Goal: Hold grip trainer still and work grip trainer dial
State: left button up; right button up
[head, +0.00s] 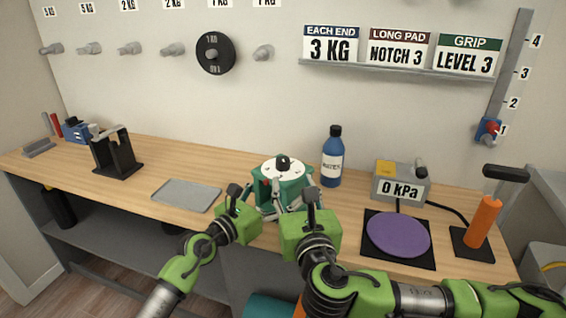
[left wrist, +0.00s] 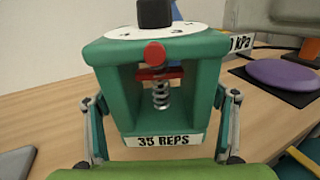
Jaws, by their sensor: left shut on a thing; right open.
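The grip trainer (head: 270,187) is a green block on the wooden bench, upright, with a white dial (head: 271,170) on top and a black knob (head: 283,161). In the left wrist view the trainer (left wrist: 105,84) shows a red knob (left wrist: 154,54), a spring (left wrist: 161,95) and a "35 REPS" label (left wrist: 163,140). My left gripper (left wrist: 162,122) is shut on the trainer, a finger at each side. My right gripper (head: 296,197) is open at the trainer's front right, below the dial top. The arms partly hide the trainer in the head view. Dial marks are too small to read.
A "GRIP LEVEL 3" card (head: 467,56) stands on the wall ledge. A blue bottle (head: 332,160) is behind right of the trainer. A purple pad (head: 398,235) and a "0 kPa" box (head: 401,185) are right. A grey tray (head: 186,195) lies left.

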aim_at(285, 163)
jog(key=w, duration=0.3)
jog(key=w+a+y, duration=0.1)
jog(key=w, duration=0.3)
jog(key=w+a+n+y, duration=0.1)
jog(key=w, duration=0.2)
jog(key=shift+w+a+r, duration=0.1)
jog(key=shift+w+r, duration=0.15)
jog(key=shift+w, duration=0.05)
jog(key=c, duration=1.2)
